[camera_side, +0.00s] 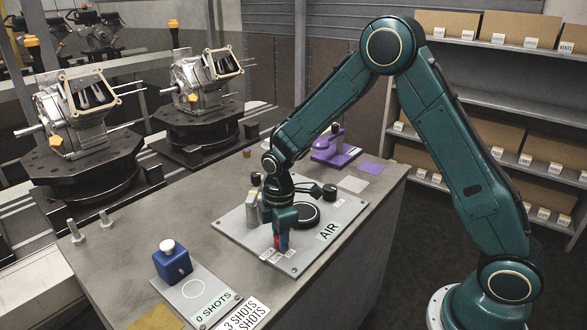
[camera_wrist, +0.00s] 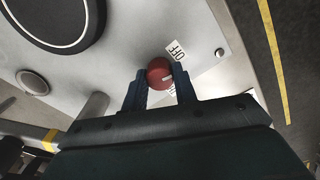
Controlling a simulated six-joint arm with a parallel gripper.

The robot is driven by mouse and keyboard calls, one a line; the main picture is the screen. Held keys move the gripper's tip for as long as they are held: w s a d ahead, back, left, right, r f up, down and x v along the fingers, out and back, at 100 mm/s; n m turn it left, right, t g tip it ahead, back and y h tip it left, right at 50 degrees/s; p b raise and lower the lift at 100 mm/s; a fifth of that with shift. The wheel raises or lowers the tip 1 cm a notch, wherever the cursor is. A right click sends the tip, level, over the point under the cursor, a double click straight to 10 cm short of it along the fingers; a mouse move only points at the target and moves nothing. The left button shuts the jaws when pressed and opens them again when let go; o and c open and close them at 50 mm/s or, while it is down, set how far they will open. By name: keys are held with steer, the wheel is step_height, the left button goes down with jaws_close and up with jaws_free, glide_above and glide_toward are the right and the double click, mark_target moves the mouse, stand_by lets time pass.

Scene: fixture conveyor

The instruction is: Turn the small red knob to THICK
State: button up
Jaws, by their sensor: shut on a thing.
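The small red knob (camera_wrist: 160,73) sits on the grey panel (camera_wrist: 205,25) in the wrist view, with a light pointer mark on its top. An OFF label (camera_wrist: 176,50) lies beside it; another label by the knob is mostly hidden by a finger. My gripper (camera_wrist: 160,84) is shut on the knob, one finger on each side. In the side view my gripper (camera_side: 281,243) reaches straight down to the front of the AIR panel (camera_side: 318,255), and a bit of the red knob (camera_side: 277,241) shows at the fingers. Small labels lie in front of it; I cannot read them there.
A large black dial (camera_side: 305,215) stands on the panel close behind my gripper. A blue bottle (camera_side: 172,261) stands on a plate at the front left. A purple device (camera_side: 328,147) is at the back. Engines (camera_side: 82,97) stand on fixtures at the left.

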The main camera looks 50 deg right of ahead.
steer(key=m, duration=1)
steer(key=shift+m, duration=0.4)
steer(key=m, duration=1)
steer(key=shift+m, duration=0.3)
steer(key=o, duration=1)
steer(key=shift+r, duration=0.1)
step_height(320, 180, up, 14)
steer(key=shift+f, duration=0.15)
